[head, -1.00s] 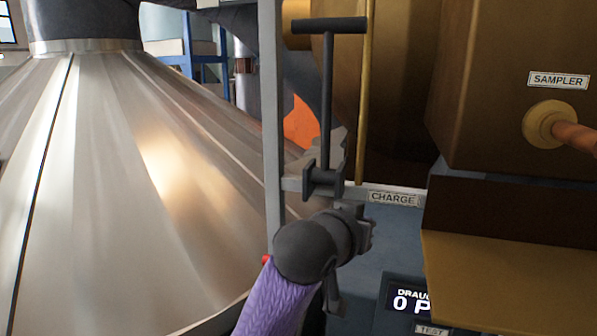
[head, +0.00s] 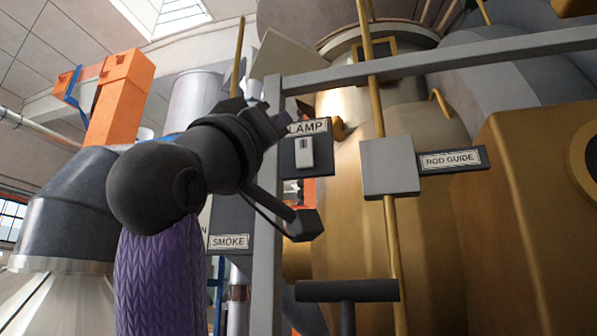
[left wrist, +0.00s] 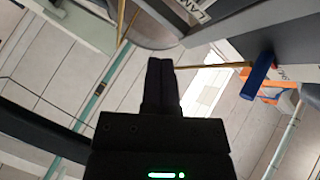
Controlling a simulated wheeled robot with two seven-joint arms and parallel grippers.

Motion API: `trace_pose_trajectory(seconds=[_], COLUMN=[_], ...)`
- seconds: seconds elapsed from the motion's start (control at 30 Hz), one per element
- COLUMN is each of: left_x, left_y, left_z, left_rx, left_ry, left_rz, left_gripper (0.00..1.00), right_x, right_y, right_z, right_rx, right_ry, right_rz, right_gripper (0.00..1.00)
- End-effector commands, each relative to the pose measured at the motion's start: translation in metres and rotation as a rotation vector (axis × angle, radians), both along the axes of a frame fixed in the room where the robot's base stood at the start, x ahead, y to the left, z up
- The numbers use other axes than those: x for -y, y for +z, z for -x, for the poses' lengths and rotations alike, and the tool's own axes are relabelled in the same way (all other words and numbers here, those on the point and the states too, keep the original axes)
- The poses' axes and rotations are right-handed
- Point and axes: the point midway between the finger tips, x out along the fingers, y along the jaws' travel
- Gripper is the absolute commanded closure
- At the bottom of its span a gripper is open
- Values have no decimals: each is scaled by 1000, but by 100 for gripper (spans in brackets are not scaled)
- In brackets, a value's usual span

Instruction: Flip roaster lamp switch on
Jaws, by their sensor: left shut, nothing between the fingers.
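The lamp switch (head: 304,152) is a small white rocker on a dark plate on a grey post, under a LAMP label (head: 309,127). My left gripper (head: 284,122) is just left of the label in the head view, close to the plate's upper left; I cannot tell whether it touches. Its fingers partly cover the label's left edge. In the left wrist view the left gripper's fingers (left wrist: 160,65) are together and empty. Part of a label, upside down, shows at the top there (left wrist: 188,8); the rocker is not visible in that view. My right gripper is in neither view.
The grey post (head: 268,240) and crossbar (head: 420,62) frame the area. A SMOKE plate (head: 229,241) is below my arm. A brass rod (head: 391,235) passes a ROD GUIDE block (head: 390,167) to the right. A dark T-handle (head: 347,291) stands low in front.

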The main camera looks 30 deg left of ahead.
Motion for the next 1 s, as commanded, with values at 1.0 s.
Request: trace_pose_trajectory(seconds=[1.0], left_x=[-18], left_y=[20], left_z=[-67], left_rx=[13], left_ry=[-3], left_rz=[4], left_gripper=[100], right_x=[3], right_y=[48], right_z=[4], right_rx=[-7], right_ry=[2], right_rz=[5], right_gripper=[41])
